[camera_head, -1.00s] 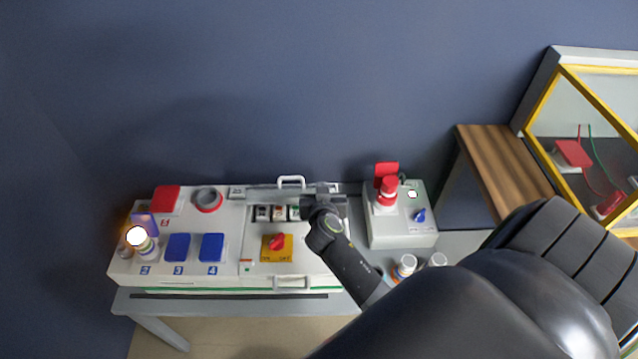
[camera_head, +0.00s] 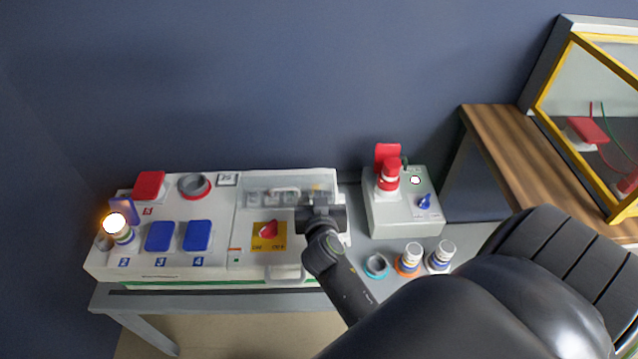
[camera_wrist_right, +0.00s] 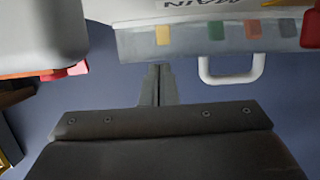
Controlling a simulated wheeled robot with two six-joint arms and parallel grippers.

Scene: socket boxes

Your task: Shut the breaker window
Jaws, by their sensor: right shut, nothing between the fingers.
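The breaker window (camera_head: 258,187) is a clear panel with a white handle (camera_head: 285,192), on the middle console. My right gripper (camera_head: 319,199) is at the window's right part, to the right of the handle. In the right wrist view its fingers (camera_wrist_right: 157,72) are together and empty, beside the handle and near the panel's edge. My left gripper is not in view.
A red switch on a yellow plate (camera_head: 268,235) is in front of the window. Blue covers (camera_head: 160,237) and a glowing lamp (camera_head: 114,224) are at left. A grey box (camera_head: 400,219) with a red part stands at right. Small cylinders (camera_head: 440,256) stand in front of it.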

